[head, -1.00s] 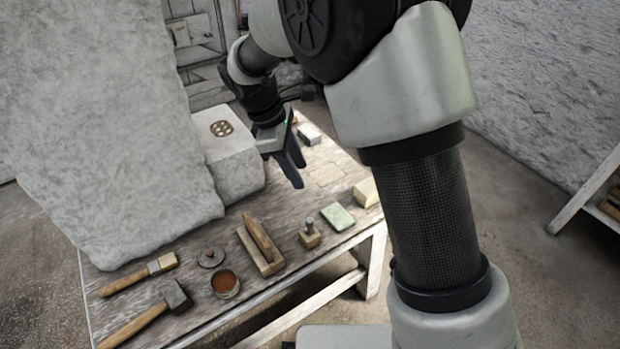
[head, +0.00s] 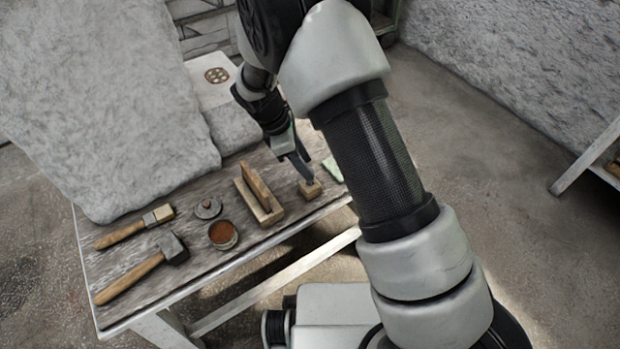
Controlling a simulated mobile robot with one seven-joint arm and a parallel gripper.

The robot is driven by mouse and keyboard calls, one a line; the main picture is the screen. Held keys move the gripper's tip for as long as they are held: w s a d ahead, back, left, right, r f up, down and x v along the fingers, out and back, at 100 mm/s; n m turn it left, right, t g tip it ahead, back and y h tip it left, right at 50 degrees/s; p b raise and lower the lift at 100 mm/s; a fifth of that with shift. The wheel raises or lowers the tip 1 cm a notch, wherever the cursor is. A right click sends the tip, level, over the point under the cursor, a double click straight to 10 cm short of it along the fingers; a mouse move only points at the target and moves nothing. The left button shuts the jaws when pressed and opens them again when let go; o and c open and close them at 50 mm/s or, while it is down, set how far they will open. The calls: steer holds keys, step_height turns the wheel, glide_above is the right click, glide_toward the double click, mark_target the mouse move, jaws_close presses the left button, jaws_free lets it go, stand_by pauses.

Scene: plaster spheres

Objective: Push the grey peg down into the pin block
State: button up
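The pin block (head: 311,190) is a small light-wood block near the front edge of the workbench, right of the wooden plane-like tool. My gripper (head: 305,174) points down with its dark fingertips right at the top of the block. The grey peg is not visible now; the fingers cover the place where it stood upright in the block. The fingers look like one narrow dark shape from here, so I cannot tell whether they are open, shut, or touching the peg.
On the workbench (head: 120,262), left of the block, are a wooden plane-like tool (head: 246,198), a tin of brown stuff (head: 222,235), a lid (head: 207,208), a brush (head: 135,227) and a hammer (head: 140,277). Large stone blocks stand behind.

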steer(key=x, duration=0.1)
steer(key=b+x, duration=0.1)
steer(key=x, duration=0.2)
steer(key=shift+a+f+b, duration=0.25)
steer(key=shift+f+b, duration=0.15)
steer(key=shift+f, duration=0.1)
steer(key=shift+w+d+f, duration=0.1)
steer(key=shift+d+f, duration=0.1)
steer(key=shift+f, duration=0.15)
jaws_close()
